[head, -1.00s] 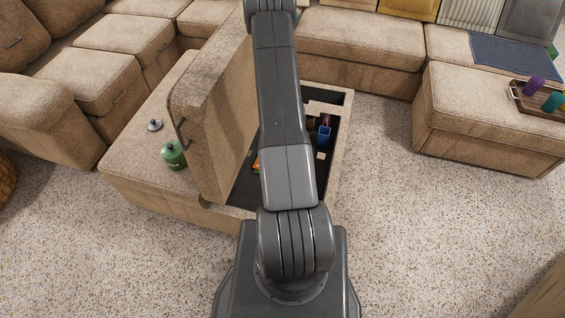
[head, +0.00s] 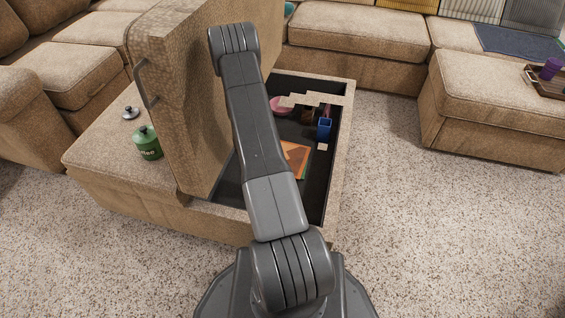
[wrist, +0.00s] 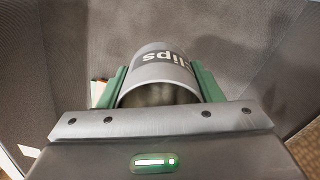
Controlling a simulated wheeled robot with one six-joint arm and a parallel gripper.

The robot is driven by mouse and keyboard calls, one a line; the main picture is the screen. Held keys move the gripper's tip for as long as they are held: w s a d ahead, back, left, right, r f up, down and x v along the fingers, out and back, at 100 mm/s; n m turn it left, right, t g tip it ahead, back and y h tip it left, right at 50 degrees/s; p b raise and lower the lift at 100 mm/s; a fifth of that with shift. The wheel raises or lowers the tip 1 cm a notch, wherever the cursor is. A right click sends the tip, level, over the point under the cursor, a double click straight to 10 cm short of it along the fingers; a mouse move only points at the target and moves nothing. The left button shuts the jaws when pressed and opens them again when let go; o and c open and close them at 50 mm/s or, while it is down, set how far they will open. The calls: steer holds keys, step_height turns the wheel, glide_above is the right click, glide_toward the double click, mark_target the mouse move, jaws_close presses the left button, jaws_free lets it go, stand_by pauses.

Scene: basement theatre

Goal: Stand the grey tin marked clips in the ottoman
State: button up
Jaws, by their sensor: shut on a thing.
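The grey tin marked clips (wrist: 160,62) is between the green fingers of my gripper (wrist: 160,85) in the wrist view. Its lettering appears upside down and its hollow end shows. The gripper is shut on it, with dark grey surfaces around and beyond it. I cannot tell whether the tin touches any of them. The ottoman (head: 343,140) stands open in the head view, its lid (head: 190,110) raised on the left. In the head view the gripper and tin are hidden behind my arm and the lid.
Inside the ottoman are an orange book (head: 296,158), a blue container (head: 324,130) and a pink bowl (head: 280,106). A green canister (head: 147,144) and a small lid (head: 130,112) sit on the section left of the raised lid. Carpet (head: 440,230) is clear on the right.

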steer(key=f, duration=0.1)
steer(key=f+b, duration=0.1)
steer(key=f, duration=0.1)
steer(key=shift+w+a, duration=0.1)
steer(key=shift+a, duration=0.3)
step_height(320, 180, down, 10)
steer(key=b, duration=0.4)
steer(key=shift+r, duration=0.2)
steer(key=shift+f+b, duration=0.25)
steer(key=shift+b, duration=0.05)
steer(key=o, duration=1.1)
steer(key=shift+r, duration=0.1)
step_height(320, 180, up, 12)
steer(key=p, duration=0.5)
steer(key=shift+r, duration=0.15)
